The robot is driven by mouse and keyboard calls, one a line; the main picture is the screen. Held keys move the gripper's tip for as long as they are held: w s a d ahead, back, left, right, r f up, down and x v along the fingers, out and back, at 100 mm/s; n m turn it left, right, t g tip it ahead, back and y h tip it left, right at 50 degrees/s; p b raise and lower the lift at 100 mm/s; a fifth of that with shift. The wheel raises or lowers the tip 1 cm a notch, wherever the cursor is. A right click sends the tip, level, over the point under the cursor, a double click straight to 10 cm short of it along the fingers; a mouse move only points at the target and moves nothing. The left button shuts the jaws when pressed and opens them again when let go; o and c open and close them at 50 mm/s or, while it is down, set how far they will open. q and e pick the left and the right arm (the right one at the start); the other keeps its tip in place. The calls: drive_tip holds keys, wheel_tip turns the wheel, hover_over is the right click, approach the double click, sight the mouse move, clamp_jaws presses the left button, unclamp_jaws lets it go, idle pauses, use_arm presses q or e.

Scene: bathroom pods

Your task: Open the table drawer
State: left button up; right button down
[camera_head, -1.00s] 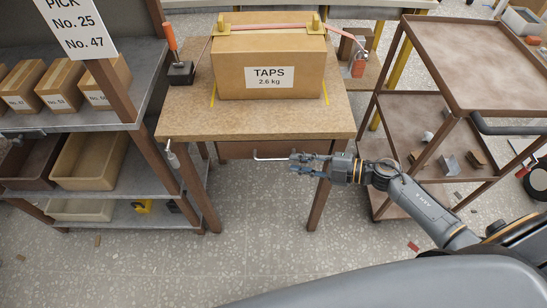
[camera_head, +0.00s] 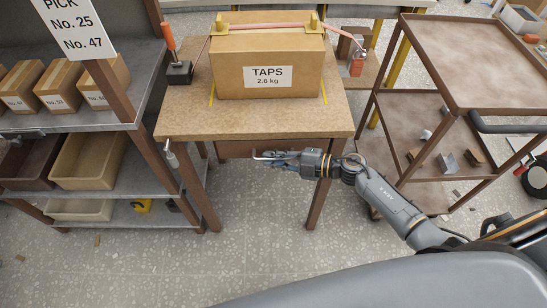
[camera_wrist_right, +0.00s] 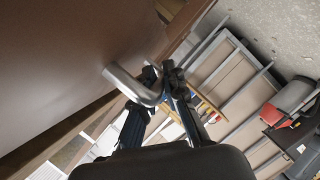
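The table drawer (camera_head: 232,149) is a brown front under the wooden tabletop, and it looks closed. Its silver bar handle (camera_head: 258,156) sticks out from the front, partly covered by my right gripper (camera_head: 262,160). The wrist view shows the bent handle (camera_wrist_right: 128,84) close up, coming off the brown drawer front (camera_wrist_right: 60,70). The dark fingers of my right gripper (camera_wrist_right: 162,74) reach around the handle's bend with a gap between them. Whether they touch the handle is unclear. My left gripper is not in view.
A cardboard TAPS box (camera_head: 270,55) sits on the table (camera_head: 180,115). A shelf with bins (camera_head: 90,160) stands at left, close to the table. A brown cart (camera_head: 480,60) stands at right, near my right arm. The floor before the table is open.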

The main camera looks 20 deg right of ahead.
drive_tip(key=shift+s, duration=0.1)
drive_tip(key=s+a+p, duration=0.3)
drive_tip(key=s, duration=0.8)
drive_tip(key=s+a+p, duration=0.3)
drive_tip(key=s+p, duration=0.1)
drive_tip(key=s, duration=0.7)
drive_tip(key=shift+s+a, duration=0.15)
drive_tip(key=shift+a, duration=0.1)
drive_tip(key=c, duration=1.7)
unclamp_jaws()
drive_tip(key=shift+d, duration=0.15)
drive_tip(key=v, duration=1.1)
drive_tip(key=shift+s+d+r, duration=0.15)
drive_tip(key=shift+s+d, duration=0.1)
drive_tip(key=shift+d, duration=0.05)
